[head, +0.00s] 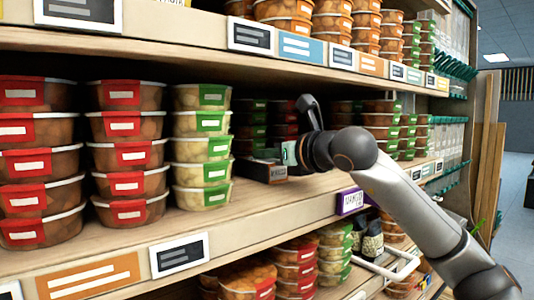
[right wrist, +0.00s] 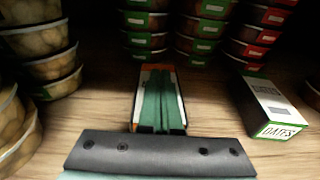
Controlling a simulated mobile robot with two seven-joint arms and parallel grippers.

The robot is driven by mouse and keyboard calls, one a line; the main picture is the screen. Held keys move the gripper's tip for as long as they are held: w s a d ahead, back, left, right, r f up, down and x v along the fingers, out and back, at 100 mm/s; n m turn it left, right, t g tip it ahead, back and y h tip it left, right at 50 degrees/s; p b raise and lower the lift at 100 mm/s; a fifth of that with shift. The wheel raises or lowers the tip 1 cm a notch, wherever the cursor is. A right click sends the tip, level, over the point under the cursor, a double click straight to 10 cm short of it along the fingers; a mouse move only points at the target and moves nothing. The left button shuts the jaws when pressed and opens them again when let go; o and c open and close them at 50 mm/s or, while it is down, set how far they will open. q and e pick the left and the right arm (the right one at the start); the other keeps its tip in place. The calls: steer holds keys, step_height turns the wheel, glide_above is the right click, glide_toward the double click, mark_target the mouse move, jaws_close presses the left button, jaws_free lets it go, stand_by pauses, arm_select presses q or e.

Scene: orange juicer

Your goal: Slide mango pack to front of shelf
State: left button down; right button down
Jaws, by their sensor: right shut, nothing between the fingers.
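My right gripper (head: 298,152) reaches into the middle shelf in the head view. In the right wrist view its two dark green fingers (right wrist: 162,80) lie side by side, shut and empty. A pack with orange and white edges (right wrist: 137,112) lies under or just behind the fingers, which hide most of it; no name can be read, so I cannot confirm it is the mango pack. I cannot tell whether the fingers touch it. A low dark box (head: 259,170) sits left of the gripper in the head view. My left gripper is not in view.
A white and green box marked DATES (right wrist: 270,108) lies to the right in the wrist view. Stacked tubs (right wrist: 45,60) stand at left, with more stacks behind. The upper shelf edge (head: 200,50) runs above my arm.

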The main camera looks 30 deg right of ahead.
steer(key=shift+f, duration=0.3)
steer(key=shift+s+f, duration=0.1)
steer(key=s+b, duration=0.1)
steer(key=s, duration=0.1)
steer(key=s+b, duration=0.1)
steer(key=s, duration=0.2)
steer(key=s+b, duration=0.2)
steer(key=s, duration=0.1)
steer(key=shift+s+d, duration=0.1)
steer(key=shift+d, duration=0.15)
steer(key=shift+s, duration=0.3)
